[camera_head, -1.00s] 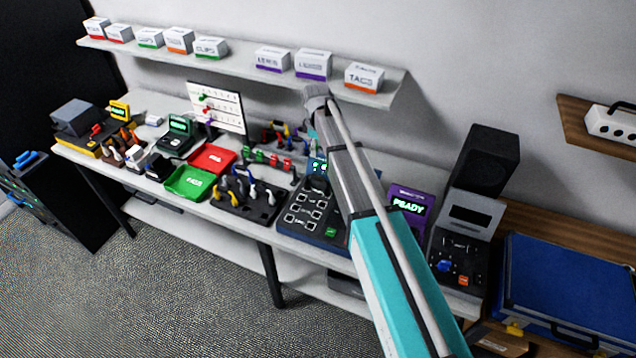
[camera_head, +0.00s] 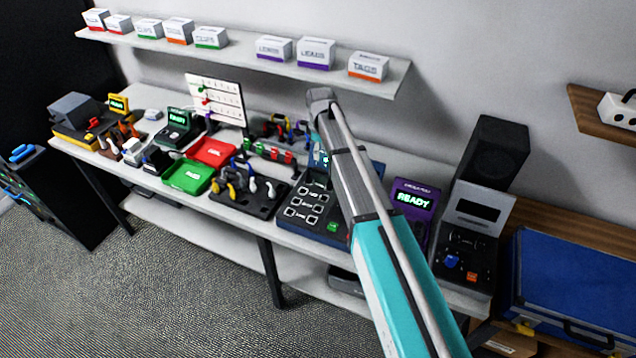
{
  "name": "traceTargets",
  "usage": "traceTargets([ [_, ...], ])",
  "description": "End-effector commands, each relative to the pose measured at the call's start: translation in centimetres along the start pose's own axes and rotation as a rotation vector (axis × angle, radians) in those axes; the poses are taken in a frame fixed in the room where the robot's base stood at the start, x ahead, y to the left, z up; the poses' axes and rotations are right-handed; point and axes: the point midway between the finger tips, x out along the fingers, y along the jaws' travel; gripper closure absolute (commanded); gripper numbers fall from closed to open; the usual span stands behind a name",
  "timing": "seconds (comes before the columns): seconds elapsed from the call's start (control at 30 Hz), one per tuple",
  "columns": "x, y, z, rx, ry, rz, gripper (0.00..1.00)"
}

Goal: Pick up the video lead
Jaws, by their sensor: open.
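I cannot tell which lead is the video lead. Several leads or plugs with yellow, blue and pale grey parts sit in a black holder (camera_head: 262,207) on the bench. More dark, red and blue coiled items (camera_head: 283,127) lie behind it, near a rack with red and green parts (camera_head: 270,152). My arm rises across the middle of the view and hides part of the bench. My gripper is not visible.
A green tray (camera_head: 188,176) and a red tray (camera_head: 212,152) stand left of the holder. A dark panel unit (camera_head: 308,212), a purple READY box (camera_head: 413,202) and a black speaker (camera_head: 493,155) stand to the right. Labelled boxes line the shelf (camera_head: 240,58) above.

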Motion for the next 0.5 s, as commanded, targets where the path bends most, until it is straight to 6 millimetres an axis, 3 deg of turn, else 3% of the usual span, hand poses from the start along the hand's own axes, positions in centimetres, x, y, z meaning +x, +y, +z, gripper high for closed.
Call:
traceTargets([
  [0.2, 2.1, 0.0, 0.0, 0.001, 0.000, 0.000, 0.34],
  [0.5, 3.3, 0.1, 0.1, 0.001, 0.000, 0.000, 0.34],
])
